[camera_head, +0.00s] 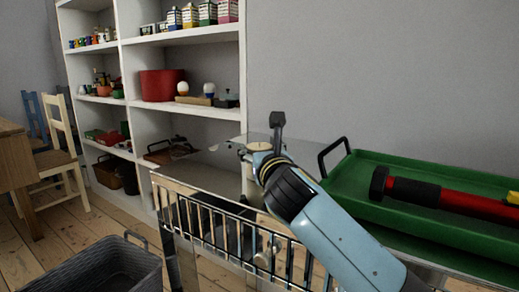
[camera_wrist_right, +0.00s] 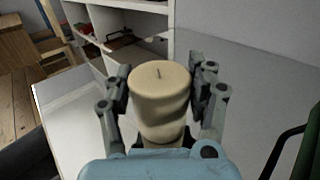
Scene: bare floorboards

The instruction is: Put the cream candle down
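The cream candle (camera_wrist_right: 160,108) is a thick round pillar with a dark wick, upright in the right wrist view. My right gripper (camera_wrist_right: 162,92) has its fingers on both sides of the candle and is shut on it. In the head view only the candle's pale top (camera_head: 259,146) shows clearly beside my right gripper (camera_head: 266,153); the arm hides much of the rest. The candle is over the light top of a railed cart (camera_head: 196,178). I cannot tell whether its base touches that top. My left gripper is not in view.
A green tray (camera_head: 345,182) with a red and black tool (camera_head: 440,196) fills the cart's right side. A white shelf unit (camera_head: 130,60) with a red pot (camera_head: 162,85) stands behind. A grey basket (camera_head: 95,268) is on the floor. The cart top left of the candle looks clear.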

